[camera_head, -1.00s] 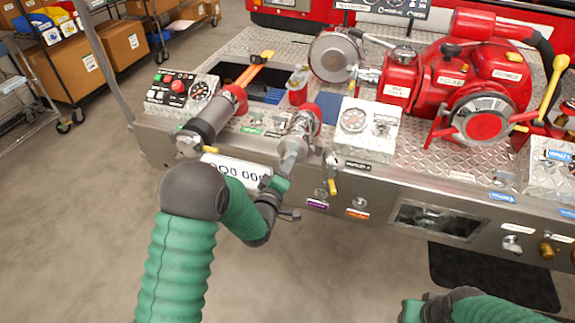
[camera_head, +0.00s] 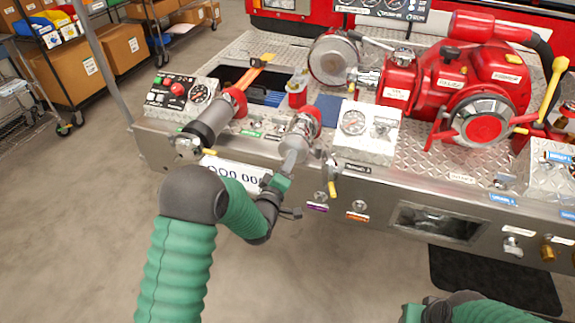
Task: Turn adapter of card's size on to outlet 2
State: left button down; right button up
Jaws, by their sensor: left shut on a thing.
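A silvery, cylindrical adapter (camera_head: 298,140) with a red collar (camera_head: 310,117) sits at the bumper's front edge, right of the licence plate. My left gripper (camera_head: 288,168) comes up from below and is shut on the adapter's near end. Its fingers hide part of that end. A second, longer grey cylinder (camera_head: 209,124) with a red collar lies to the left, pointing forward off the edge. I cannot read which outlet is number 2. My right gripper (camera_head: 424,310) is at the bottom right, partly cut off, away from everything; its fingers are not clear.
The diamond-plate bumper (camera_head: 420,150) carries a red pump (camera_head: 470,85), a gauge box (camera_head: 367,130) just right of the adapter, and a control box (camera_head: 180,97) at the left. A yellow-tipped lever (camera_head: 333,186) hangs close right of my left gripper.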

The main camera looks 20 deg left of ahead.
pick_arm(q)
jog(key=shift+w+b, duration=0.3)
jog(key=shift+w, duration=0.45)
dwell(0.9)
jog(key=m+b, duration=0.1)
jog(key=m, duration=0.2)
jog(key=shift+f+m, duration=0.1)
jog(key=shift+m, duration=1)
jog(key=shift+m+b, duration=0.55)
jog(key=shift+m, duration=2.05)
